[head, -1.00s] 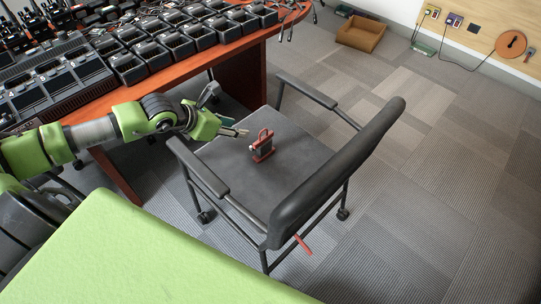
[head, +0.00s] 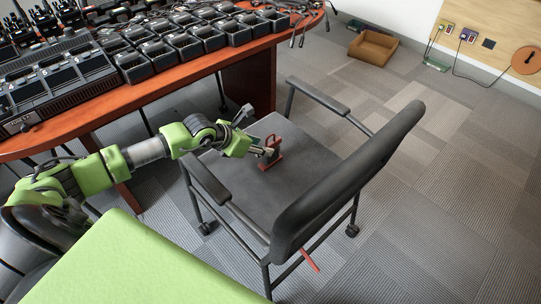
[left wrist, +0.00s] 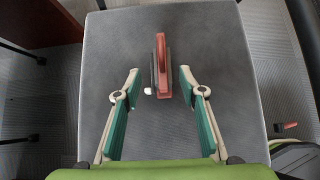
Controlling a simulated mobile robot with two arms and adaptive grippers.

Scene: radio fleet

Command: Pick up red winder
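The red winder (head: 271,154) stands on the dark seat of the office chair (head: 252,190). In the left wrist view the winder (left wrist: 162,62) is seen from above, with a small white part at its lower left. My left gripper (head: 265,152) is close beside the winder in the head view and partly overlaps it. In the left wrist view the left gripper (left wrist: 159,82) is open, with a finger on each side of the winder's near end and clear gaps to both. My right gripper does not show.
The chair's armrests (head: 318,95) and backrest (head: 345,185) rise around the seat. A wooden desk (head: 165,88) with rows of black chargers (head: 168,53) stands behind at the left. A brown box (head: 373,47) lies on the carpet. Open floor is at the right.

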